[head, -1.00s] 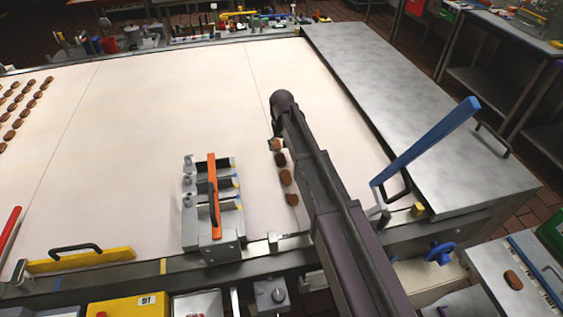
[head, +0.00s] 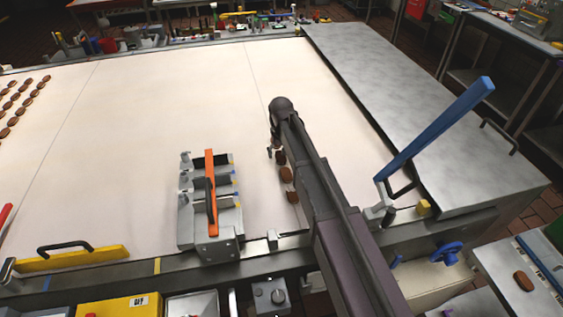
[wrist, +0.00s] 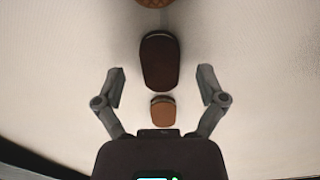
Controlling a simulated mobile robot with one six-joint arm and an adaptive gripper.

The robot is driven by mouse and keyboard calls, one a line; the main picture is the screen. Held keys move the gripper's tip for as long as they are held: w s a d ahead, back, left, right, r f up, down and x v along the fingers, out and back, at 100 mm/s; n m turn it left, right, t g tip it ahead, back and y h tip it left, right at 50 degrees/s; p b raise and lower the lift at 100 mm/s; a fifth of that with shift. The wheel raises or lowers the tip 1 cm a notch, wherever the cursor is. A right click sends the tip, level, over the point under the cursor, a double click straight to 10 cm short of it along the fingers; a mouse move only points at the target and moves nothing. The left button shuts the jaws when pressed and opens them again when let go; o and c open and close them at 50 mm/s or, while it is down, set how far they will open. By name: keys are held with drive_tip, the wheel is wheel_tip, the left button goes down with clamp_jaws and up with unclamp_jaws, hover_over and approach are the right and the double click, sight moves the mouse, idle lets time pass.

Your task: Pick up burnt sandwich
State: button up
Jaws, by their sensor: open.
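The burnt sandwich is the dark brown oval one in the wrist view (wrist: 160,62). It lies flat on the pale surface, partly between and partly beyond my open fingers. My gripper (wrist: 161,84) is open and empty, with one finger on each side and clear gaps to the sandwich. A lighter brown sandwich (wrist: 163,112) lies closer to the gripper's body. Another lighter one (wrist: 155,3) is cut off at the top edge. In the head view a dark sandwich (head: 280,157) shows beside my arm, which hides part of the row and most of the gripper.
A grey slotted fixture with an orange handle (head: 211,195) stands left of the row. A blue lever (head: 440,125) rises to the right of my arm. Several brown sandwiches (head: 14,97) lie at the far left. The middle of the pale surface (head: 160,110) is clear.

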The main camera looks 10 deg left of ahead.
drive_tip(key=shift+f, duration=0.4)
idle(0.3)
drive_tip(key=c, duration=0.9)
